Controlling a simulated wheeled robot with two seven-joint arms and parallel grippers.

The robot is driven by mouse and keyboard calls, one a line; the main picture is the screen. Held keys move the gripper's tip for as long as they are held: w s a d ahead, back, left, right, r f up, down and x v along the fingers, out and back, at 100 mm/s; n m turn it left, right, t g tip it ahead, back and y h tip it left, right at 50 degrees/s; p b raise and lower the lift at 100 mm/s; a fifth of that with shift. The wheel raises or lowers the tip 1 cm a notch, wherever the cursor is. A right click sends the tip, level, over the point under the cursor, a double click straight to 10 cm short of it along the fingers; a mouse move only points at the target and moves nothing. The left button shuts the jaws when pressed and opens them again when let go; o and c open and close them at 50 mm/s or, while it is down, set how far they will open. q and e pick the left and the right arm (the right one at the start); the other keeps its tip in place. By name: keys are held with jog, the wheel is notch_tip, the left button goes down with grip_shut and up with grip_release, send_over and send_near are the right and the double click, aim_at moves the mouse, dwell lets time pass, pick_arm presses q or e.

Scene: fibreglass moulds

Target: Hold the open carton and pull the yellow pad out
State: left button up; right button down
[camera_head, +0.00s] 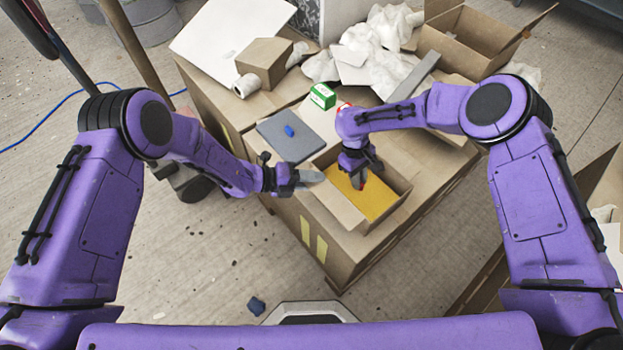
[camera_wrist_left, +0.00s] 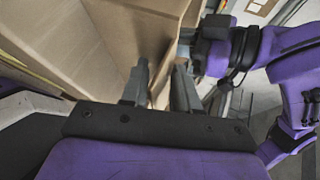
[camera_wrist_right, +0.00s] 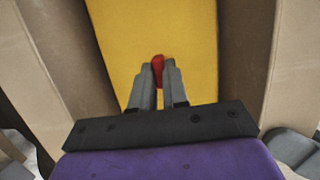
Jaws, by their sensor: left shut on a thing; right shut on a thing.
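The open carton (camera_head: 377,220) stands at the front corner of the large box, its flaps spread. The yellow pad (camera_head: 372,199) lies inside it and fills much of the opening. In the right wrist view the pad (camera_wrist_right: 190,30) lies flat between the brown carton walls. My right gripper (camera_head: 360,181) is inside the carton opening, shut on a small red tab (camera_wrist_right: 158,70) on the pad. My left gripper (camera_head: 312,178) is at the carton's left side, shut on its wall or flap. In the left wrist view the cardboard (camera_wrist_left: 158,90) runs between the fingers.
A green and white box (camera_head: 322,96) stands beyond. A small brown box (camera_head: 264,62), crumpled white paper (camera_head: 375,40) and another open carton (camera_head: 470,42) are at the back.

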jog(key=shift+r, duration=0.1)
notch_tip(320, 180, up, 13)
jog(key=shift+r, duration=0.15)
dwell(1.8)
dwell(0.4)
pick_arm(q)
jog(key=o, duration=0.5)
jog(key=s+a, duration=0.3)
jog(key=a, duration=0.1)
jog(key=s+a, duration=0.2)
jog(key=a, duration=0.1)
jog(key=shift+s, duration=0.3)
dwell(0.5)
